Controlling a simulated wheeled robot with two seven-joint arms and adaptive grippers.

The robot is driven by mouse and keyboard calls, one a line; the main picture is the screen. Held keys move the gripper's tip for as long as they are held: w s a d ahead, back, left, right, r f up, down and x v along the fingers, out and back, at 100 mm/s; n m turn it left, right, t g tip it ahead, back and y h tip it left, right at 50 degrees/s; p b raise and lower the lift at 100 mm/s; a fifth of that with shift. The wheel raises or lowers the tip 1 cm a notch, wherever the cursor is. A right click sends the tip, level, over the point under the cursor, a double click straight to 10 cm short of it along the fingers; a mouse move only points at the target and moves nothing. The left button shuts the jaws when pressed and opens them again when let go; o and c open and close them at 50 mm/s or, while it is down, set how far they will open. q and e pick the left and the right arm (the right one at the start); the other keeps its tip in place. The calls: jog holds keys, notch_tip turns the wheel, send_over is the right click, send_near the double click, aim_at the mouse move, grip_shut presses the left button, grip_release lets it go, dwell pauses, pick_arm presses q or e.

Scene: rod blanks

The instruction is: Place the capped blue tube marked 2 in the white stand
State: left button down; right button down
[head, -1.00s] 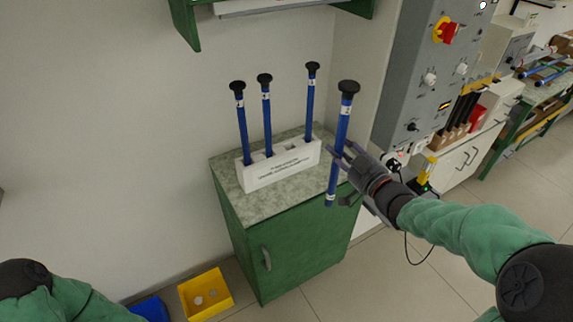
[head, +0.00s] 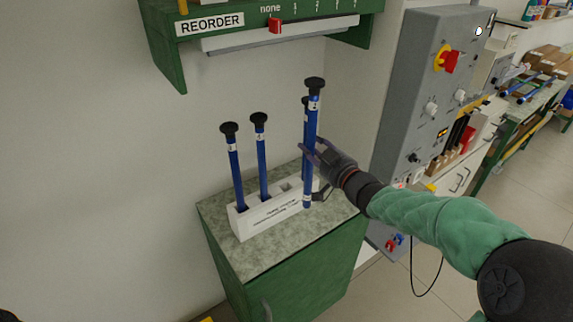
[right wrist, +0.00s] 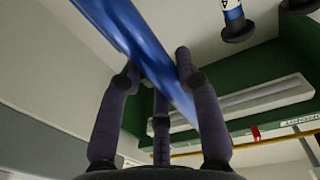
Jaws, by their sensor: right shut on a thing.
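The capped blue tube (head: 312,125) stands nearly upright in my right gripper (head: 311,152), its black cap up and its white label too small to read. My right gripper is shut around its middle. The tube's lower end shows in front of the right end of the white stand (head: 262,218), seemingly outside it. In the right wrist view the tube (right wrist: 140,42) runs between the fingers (right wrist: 155,85). The stand holds two capped blue tubes at left (head: 236,170) (head: 262,160) and another at right (head: 305,105), mostly hidden behind the held one. An empty slot (head: 285,187) shows between them. My left gripper is out of view.
The stand sits on a green cabinet's speckled top (head: 240,265). A green shelf (head: 165,50) with a REORDER label and red slider hangs above. A grey control panel (head: 420,90) with a red knob stands at right. The cabinet top's front is clear.

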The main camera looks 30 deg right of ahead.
jog(key=w+a+b, duration=0.1)
jog(key=w+b, duration=0.1)
jog(key=w, duration=0.9)
notch_tip(320, 180, down, 11)
jog(key=b, duration=0.3)
jog(key=shift+w+f, duration=0.2)
jog(key=shift+w, duration=0.15)
jog(key=shift+f+b, duration=0.15)
jog(key=shift+b, duration=0.25)
jog(key=c, duration=0.9)
grip_release()
